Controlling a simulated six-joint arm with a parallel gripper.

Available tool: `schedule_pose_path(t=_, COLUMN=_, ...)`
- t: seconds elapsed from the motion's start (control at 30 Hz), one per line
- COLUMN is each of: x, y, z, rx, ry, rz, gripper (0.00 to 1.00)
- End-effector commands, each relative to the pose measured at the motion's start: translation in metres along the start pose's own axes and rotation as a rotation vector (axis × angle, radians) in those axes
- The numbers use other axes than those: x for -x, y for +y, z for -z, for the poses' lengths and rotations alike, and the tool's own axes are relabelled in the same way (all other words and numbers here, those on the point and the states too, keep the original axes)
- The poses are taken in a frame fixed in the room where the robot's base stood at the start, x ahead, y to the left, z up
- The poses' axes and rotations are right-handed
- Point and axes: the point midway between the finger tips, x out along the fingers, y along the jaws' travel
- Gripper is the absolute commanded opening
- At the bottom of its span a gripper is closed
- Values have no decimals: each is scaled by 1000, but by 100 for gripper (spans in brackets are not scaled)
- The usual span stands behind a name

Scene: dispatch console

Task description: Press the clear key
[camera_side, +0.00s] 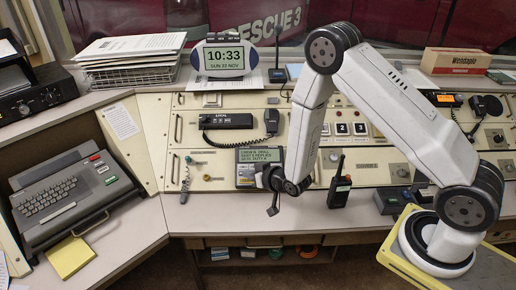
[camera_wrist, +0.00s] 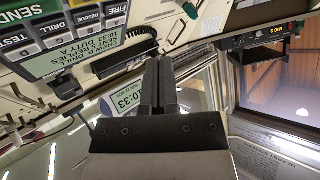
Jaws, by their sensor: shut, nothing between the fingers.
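The message unit with a lit green screen (camera_side: 259,155) sits on the sloped console, partly hidden by my wrist. My gripper (camera_side: 272,209) hangs in front of it, shut and empty, apart from the unit. In the wrist view the unit's screen (camera_wrist: 75,52) appears upside down at upper left. Beside it are a green SEND key (camera_wrist: 22,32) and grey keys, among them TEST (camera_wrist: 16,48) and DRILL (camera_wrist: 54,28). I can read no clear key in either view. In the wrist view my gripper's fingers (camera_wrist: 159,75) are together.
A radio (camera_side: 226,121) with a handset lies behind the unit, and a clock (camera_side: 223,58) stands above. A black handheld radio (camera_side: 340,188) stands at right. A typewriter-like terminal (camera_side: 68,200) is at left. The desk strip (camera_side: 215,215) left of my gripper is clear.

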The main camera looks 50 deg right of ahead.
Motion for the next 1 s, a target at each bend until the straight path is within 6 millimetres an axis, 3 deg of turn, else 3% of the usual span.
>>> schedule_pose_path(t=0.6, x=-42, y=31, z=-31, rx=-1, ry=-1, rz=-2, gripper=0)
schedule_pose_path(t=1.0, x=-49, y=36, z=-36, rx=0, ry=-1, rz=-1, gripper=0)
